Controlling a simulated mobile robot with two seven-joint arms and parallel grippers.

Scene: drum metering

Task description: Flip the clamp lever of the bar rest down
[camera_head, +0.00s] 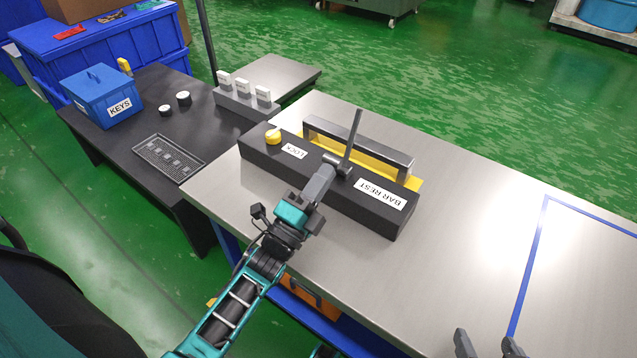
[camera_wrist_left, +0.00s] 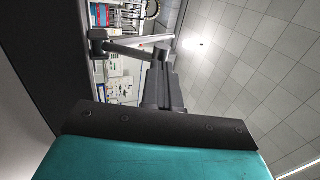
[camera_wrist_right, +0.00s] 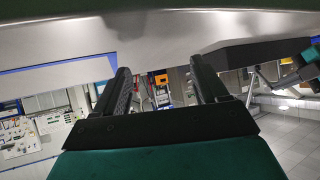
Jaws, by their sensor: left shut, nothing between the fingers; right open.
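The bar rest (camera_head: 300,180) is a long dark block on the steel table, labelled LOCK and BAR REST. Its clamp lever (camera_head: 352,138) is a thin grey rod standing up steeply from a pivot on the block's top. My left gripper (camera_head: 328,174) is shut and empty, with its fingertips close to the lever's foot; I cannot tell whether they touch it. The shut fingers (camera_wrist_left: 164,80) also show in the left wrist view, beside a dark rod-like part. My right gripper (camera_head: 488,345) is open and empty over the table's front part; its spread fingers show in the right wrist view (camera_wrist_right: 161,88).
A yellow knob (camera_head: 273,137) sits at the block's left end. A grey metal bar (camera_head: 365,150) stands behind the block above a yellow plate. A black side table (camera_head: 120,150) holds a blue KEYS box (camera_head: 100,95) and a mesh tray. The steel table's right part is clear, with blue tape lines.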

